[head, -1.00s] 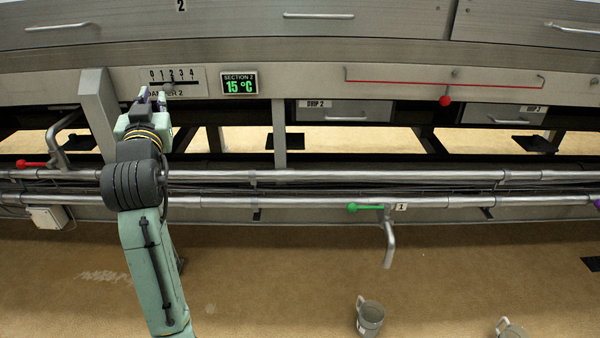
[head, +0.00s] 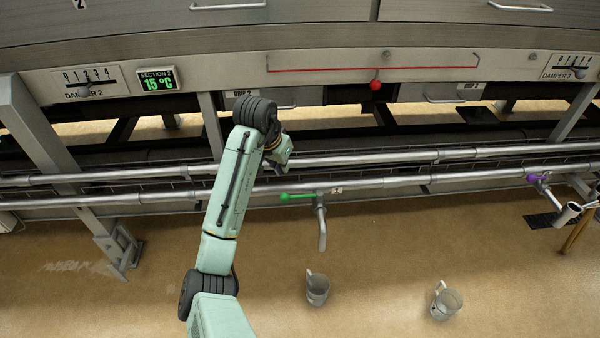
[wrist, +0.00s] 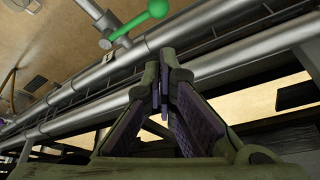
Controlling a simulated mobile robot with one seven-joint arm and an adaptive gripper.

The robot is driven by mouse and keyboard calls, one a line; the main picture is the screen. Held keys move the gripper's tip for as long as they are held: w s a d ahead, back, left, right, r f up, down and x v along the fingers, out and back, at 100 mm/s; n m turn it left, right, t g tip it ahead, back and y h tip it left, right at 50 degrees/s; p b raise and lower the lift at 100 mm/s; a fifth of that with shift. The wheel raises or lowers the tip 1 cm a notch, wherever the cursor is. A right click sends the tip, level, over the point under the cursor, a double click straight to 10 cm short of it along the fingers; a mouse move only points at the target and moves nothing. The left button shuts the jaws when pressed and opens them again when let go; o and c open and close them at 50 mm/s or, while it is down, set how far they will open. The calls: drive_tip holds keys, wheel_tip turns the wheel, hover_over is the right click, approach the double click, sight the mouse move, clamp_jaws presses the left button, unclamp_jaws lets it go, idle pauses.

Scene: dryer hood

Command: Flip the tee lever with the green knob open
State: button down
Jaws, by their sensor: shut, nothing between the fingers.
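The tee lever with the green knob (head: 284,196) sits on the lower steel pipe, in the middle of the head view. Its green handle lies along the pipe and points left, and a bent spout (head: 322,228) hangs below the tee beside a tag marked 1.
Two parallel pipes (head: 400,157) run across the view. A purple lever (head: 537,177) with a spout is at right. Two mugs, one (head: 317,288) below the spout and one (head: 446,300) further right, stand on the floor. A red-knobbed rod (head: 376,85) hangs above. Open floor lies in front.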

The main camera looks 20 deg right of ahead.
sight(300, 196)
drive_tip(key=shift+s+d+f, duration=0.25)
drive_tip(key=shift+s, duration=0.1)
drive_tip(key=shift+f, duration=0.1)
drive_tip(key=p+x, duration=0.1)
drive_tip(key=x, duration=0.8)
drive_tip(key=shift+f, duration=0.45)
drive_tip(key=shift+s+n, duration=0.25)
drive_tip(key=shift+n, duration=0.05)
